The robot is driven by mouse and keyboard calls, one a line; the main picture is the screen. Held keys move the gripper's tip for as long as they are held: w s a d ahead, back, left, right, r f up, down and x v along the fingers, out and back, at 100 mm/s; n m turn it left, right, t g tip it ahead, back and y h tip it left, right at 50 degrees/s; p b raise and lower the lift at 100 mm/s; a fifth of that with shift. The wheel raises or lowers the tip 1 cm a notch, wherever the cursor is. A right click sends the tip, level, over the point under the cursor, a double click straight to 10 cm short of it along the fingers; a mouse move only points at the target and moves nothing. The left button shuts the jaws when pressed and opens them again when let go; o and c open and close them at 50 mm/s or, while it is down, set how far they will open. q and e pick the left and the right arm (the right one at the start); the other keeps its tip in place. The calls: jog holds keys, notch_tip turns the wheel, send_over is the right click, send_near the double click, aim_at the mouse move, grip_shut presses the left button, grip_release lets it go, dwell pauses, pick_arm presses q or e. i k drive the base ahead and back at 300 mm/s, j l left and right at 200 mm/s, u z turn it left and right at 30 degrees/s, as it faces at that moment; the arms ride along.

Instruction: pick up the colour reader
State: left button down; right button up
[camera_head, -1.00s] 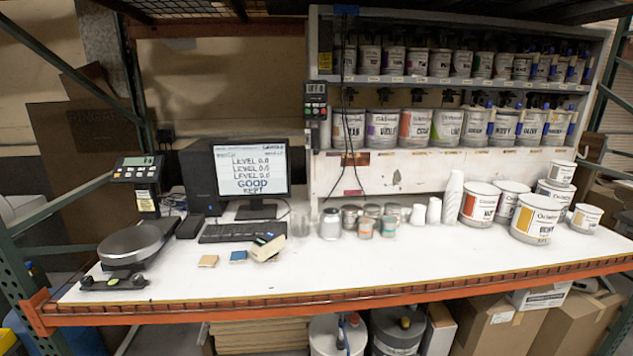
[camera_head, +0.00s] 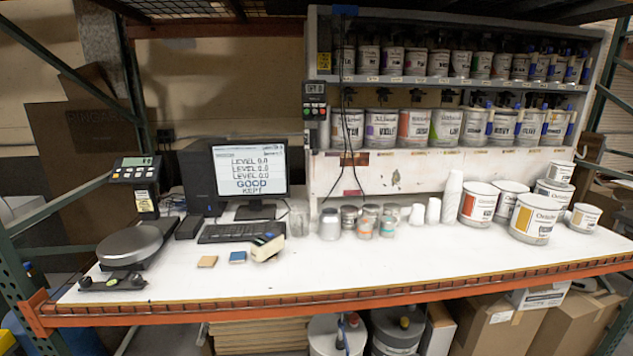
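A small cream block-shaped device with a dark green and black top (camera_head: 267,247), which looks like the colour reader, lies tilted on the white bench top (camera_head: 400,262). It sits in front of the keyboard, left of the bench's middle. Its front and top face show, and nothing covers it. A blue swatch (camera_head: 238,257) and a tan swatch (camera_head: 207,262) lie flat to its left. Neither of my grippers is in view.
A scale (camera_head: 130,246), keyboard (camera_head: 235,233) and monitor (camera_head: 250,172) stand at the left. Cups, jars and paint cans (camera_head: 535,219) line the back and right. An orange beam (camera_head: 330,308) edges the front. The bench's front middle is clear.

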aim_at(263, 248)
jog(key=i+j+u, duration=0.2)
jog(key=i+j, duration=0.85)
